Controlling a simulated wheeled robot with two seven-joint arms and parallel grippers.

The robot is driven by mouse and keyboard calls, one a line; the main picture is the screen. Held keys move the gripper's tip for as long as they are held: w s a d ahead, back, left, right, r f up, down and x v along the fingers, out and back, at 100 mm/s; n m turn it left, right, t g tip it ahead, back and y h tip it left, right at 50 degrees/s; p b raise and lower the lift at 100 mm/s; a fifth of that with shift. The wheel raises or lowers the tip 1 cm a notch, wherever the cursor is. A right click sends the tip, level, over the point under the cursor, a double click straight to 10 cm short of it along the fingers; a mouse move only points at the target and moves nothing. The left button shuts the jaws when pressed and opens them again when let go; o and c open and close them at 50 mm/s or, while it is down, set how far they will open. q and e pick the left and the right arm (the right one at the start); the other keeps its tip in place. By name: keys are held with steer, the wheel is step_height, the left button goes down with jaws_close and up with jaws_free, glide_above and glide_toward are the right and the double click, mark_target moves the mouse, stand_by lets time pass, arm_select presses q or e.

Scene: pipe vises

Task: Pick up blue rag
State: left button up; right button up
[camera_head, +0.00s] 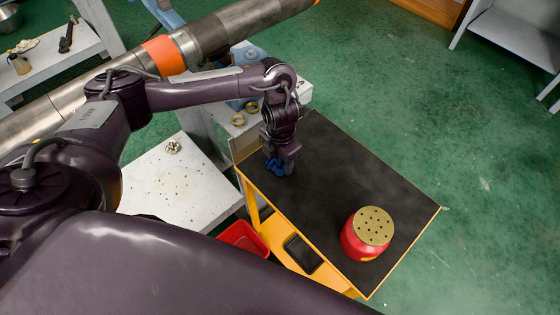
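The blue rag (275,168) is a small crumpled piece at the left edge of the black-topped cart (340,165). My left gripper (282,166) points down right at the rag, and its fingertips overlap the rag in the picture. I cannot tell whether the fingers are closed on it or whether it touches the cart top. Part of the rag is hidden by the gripper. My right gripper is not in view.
A red canister with a perforated tan top (372,228) stands at the cart's near right. A red bin (243,238) and a dark tray (303,254) sit on the lower left side. A long pipe (215,32) with an orange band lies behind my arm. The cart's middle is clear.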

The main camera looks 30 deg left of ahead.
arm_select(q)
steer(key=shift+c, duration=1.4)
steer(key=shift+w+r, duration=0.1)
steer(key=shift+r, duration=0.45)
step_height(320, 180, up, 19)
steer(key=p, duration=0.6)
steer(key=o, duration=0.4)
steer(key=c, duration=0.3)
